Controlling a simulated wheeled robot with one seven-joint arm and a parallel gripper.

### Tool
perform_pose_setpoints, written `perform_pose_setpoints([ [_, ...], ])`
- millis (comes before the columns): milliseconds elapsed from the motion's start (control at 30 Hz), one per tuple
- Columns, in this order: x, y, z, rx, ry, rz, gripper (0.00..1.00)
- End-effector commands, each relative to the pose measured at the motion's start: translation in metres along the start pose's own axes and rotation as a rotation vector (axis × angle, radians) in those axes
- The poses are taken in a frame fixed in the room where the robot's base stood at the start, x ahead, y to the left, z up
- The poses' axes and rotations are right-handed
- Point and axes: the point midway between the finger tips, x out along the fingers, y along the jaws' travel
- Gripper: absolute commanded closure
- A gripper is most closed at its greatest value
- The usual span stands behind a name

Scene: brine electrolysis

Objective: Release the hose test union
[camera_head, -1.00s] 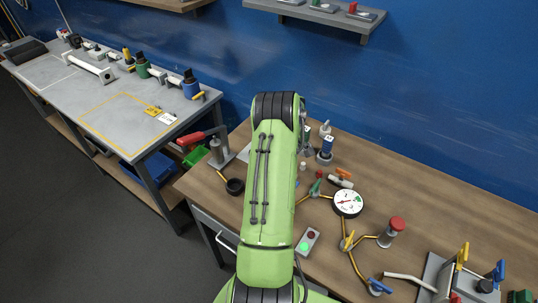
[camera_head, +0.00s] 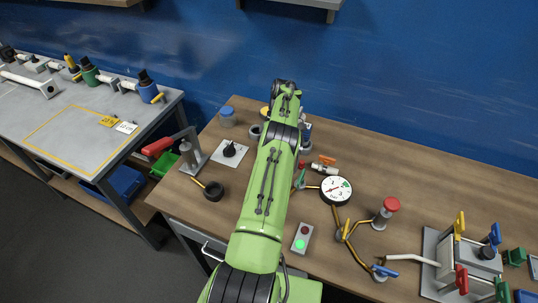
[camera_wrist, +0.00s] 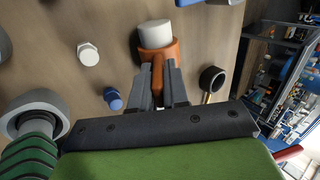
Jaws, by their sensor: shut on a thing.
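In the wrist view, my gripper (camera_wrist: 158,90) is shut on the narrow tab of an orange collar (camera_wrist: 160,57). The collar sits around a white cylinder (camera_wrist: 155,28) whose end stands out of it. Which part is the hose test union I cannot tell for sure. In the head view my arm hides the gripper, and only a small orange-yellow patch (camera_head: 265,110) shows beside the arm at the back of the wooden bench.

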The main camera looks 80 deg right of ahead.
Motion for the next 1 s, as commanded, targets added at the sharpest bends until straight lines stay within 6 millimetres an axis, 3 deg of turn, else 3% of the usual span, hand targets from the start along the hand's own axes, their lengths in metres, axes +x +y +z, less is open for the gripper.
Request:
perform_pose_setpoints([
  [500,0.0019,-0.0001,-0.0003,0.000,-0.002,-0.015,1.00],
  [533,0.0019,-0.0001,-0.0004,0.000,-0.002,-0.015,0.82],
  [667,0.0017,-0.0001,-0.0003,0.000,-0.002,-0.014,0.64],
  [1000,-0.0052,-0.0040,-0.0003,0.000,-0.001,-0.012,0.64],
])
